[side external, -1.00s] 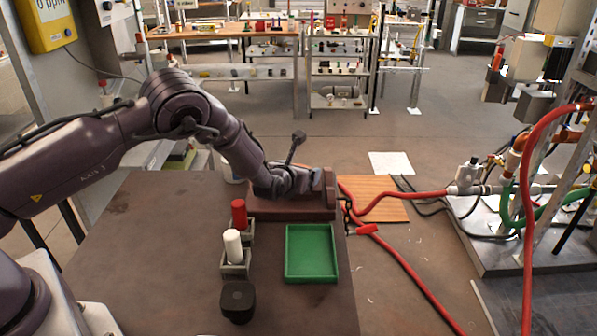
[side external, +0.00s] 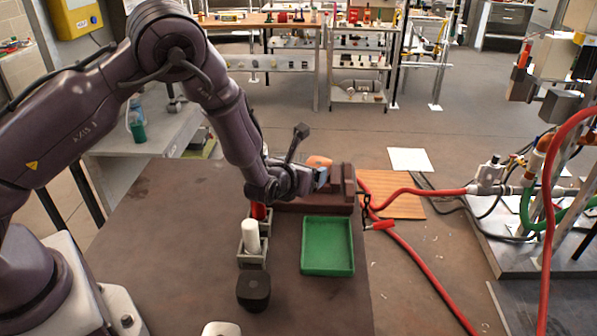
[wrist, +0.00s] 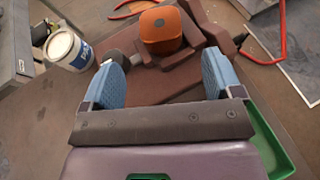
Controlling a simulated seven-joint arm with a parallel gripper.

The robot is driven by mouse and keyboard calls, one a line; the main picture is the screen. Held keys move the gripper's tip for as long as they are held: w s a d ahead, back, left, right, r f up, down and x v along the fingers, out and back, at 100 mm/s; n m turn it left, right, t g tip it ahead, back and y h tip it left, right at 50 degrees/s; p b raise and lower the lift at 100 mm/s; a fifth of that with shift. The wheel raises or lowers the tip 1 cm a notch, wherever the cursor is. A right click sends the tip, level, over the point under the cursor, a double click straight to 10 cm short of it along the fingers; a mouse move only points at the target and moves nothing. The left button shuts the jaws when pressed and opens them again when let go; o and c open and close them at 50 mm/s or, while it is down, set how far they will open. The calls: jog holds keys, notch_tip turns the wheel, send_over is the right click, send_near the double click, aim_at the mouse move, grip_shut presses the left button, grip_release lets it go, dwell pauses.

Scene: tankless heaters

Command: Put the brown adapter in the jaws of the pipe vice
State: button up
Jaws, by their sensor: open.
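The brown adapter, an orange-brown rounded piece (wrist: 160,30), sits at the pipe vice among its dark red-brown blocks, apart from my fingers. How deep it sits between the jaws is unclear. In the side view its top (side external: 319,161) shows just beyond my gripper. The pipe vice (side external: 343,185) stands at the far right of the table; its base (wrist: 143,88) shows in the wrist view. My gripper (wrist: 163,80) is open, with blue finger pads apart and nothing between them. In the side view my gripper (side external: 320,178) is close to the vice, partly hiding it.
A green tray (side external: 327,270) lies in front of the vice. Grey holders carry a white cylinder (side external: 251,236) and a red cylinder (side external: 258,211). A black block (side external: 253,291) stands nearer. A white tub (wrist: 68,50) is left of the vice in the wrist view. Red hoses (side external: 425,277) run beyond the table.

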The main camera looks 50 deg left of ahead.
jog(key=s+a+r+n+g+y, duration=0.2)
jog(key=s+a+r+n+g, duration=0.25)
jog(key=s+r+n, duration=0.45)
jog(key=s+a+r+n+g+y, duration=0.3)
jog(key=s+a+r+n, duration=0.3)
jog(key=r+n, duration=0.5)
jog(key=s+d+r+n+h, duration=0.2)
jog(key=s+d+n+h, duration=0.3)
jog(key=s, duration=0.3)
jog(key=s+d+r+n+h, duration=0.3)
jog(key=s+d+n+h, duration=0.2)
jog(key=s, duration=0.4)
jog(key=shift+s+d+n+t, duration=0.15)
jog(key=shift+d+n+t, duration=0.2)
jog(key=shift+d+n, duration=0.6)
jog(key=shift+d, duration=0.1)
